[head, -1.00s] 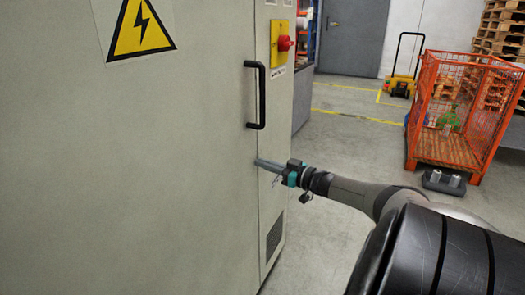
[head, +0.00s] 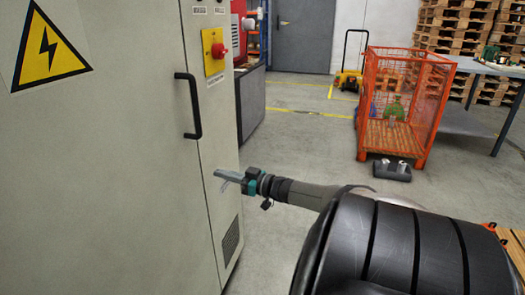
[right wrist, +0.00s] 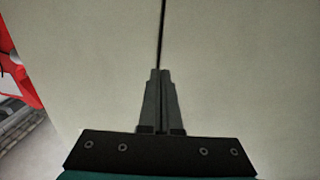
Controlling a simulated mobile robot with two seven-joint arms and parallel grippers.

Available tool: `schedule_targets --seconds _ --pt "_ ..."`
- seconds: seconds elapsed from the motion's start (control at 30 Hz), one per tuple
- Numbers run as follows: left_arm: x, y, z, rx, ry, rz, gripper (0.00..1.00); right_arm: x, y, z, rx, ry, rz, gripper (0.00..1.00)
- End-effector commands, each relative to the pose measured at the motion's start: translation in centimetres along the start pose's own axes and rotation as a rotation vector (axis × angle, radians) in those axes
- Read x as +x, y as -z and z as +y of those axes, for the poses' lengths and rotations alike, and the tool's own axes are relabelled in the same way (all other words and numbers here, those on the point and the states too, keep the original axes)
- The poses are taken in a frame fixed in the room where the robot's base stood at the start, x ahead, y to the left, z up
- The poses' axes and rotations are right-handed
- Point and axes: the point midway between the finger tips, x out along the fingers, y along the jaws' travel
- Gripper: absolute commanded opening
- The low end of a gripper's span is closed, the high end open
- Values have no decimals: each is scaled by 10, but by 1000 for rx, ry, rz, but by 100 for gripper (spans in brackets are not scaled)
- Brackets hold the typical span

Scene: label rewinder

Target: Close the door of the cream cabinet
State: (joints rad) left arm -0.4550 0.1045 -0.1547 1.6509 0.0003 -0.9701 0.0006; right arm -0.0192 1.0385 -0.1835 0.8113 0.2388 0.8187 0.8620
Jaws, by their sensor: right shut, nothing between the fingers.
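The cream cabinet's door (head: 100,170) fills the left of the head view, with a yellow warning sign and a black bar handle (head: 189,106). It looks about flush with the cream side strip (head: 222,125), with a thin dark seam between them. I cannot tell whether it is fully shut. My right gripper (head: 222,177) is shut and empty, just right of the seam and below the handle. In the right wrist view its closed fingertips (right wrist: 160,75) point at the cream face, and the dark seam runs up from them. Contact cannot be told. My left gripper is out of view.
A red and yellow switch (head: 214,52) and a vent (head: 231,240) are on the side strip. The grey floor between is clear.

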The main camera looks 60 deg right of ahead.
Motion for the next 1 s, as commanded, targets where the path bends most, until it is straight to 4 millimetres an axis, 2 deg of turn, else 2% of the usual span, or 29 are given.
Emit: schedule_targets --seconds 0.63,0.8,1.0 --pt "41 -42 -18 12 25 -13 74 -76 0 10 0 -2 -3 0" --pt "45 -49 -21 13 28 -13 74 -88 0 11 -1 -1 -2 0" --pt "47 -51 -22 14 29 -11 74 -92 0 12 -1 0 0 0"
